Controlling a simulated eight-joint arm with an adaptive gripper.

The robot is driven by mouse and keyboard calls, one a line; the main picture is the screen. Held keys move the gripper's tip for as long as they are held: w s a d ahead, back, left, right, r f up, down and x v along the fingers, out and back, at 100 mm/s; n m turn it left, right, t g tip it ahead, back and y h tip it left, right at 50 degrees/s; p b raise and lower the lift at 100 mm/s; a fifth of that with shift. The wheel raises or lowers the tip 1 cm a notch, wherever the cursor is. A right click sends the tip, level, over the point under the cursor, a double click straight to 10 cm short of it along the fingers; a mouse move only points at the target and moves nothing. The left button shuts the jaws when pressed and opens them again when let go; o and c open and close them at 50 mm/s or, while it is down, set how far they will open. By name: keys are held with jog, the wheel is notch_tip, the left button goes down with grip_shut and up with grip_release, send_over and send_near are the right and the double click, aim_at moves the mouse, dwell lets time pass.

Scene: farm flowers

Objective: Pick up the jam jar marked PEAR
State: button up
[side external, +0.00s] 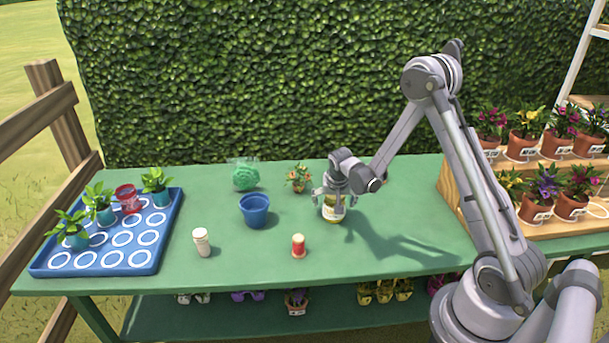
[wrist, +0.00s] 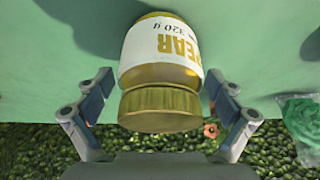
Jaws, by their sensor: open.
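The jam jar marked PEAR (side external: 333,211) stands upright on the green table, with a white label and a gold lid. In the wrist view the jar (wrist: 160,75) shows its label reading PEAR and 320 g, upside down in the picture. My gripper (side external: 334,201) is over the jar from above. In the wrist view its two fingers (wrist: 160,112) are open, one on each side of the lid, with a visible gap between each finger and the jar. My gripper hides the jar's upper part in the side view.
A blue pot (side external: 254,211) stands left of the jar. A red-and-cream container (side external: 298,246) and a white bottle (side external: 202,242) are in front. A small flower plant (side external: 299,177) and a green bag (side external: 245,176) are behind. A blue tray (side external: 98,264) is far left. Table right of the jar is clear.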

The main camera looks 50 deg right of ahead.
jog(key=c, duration=1.7)
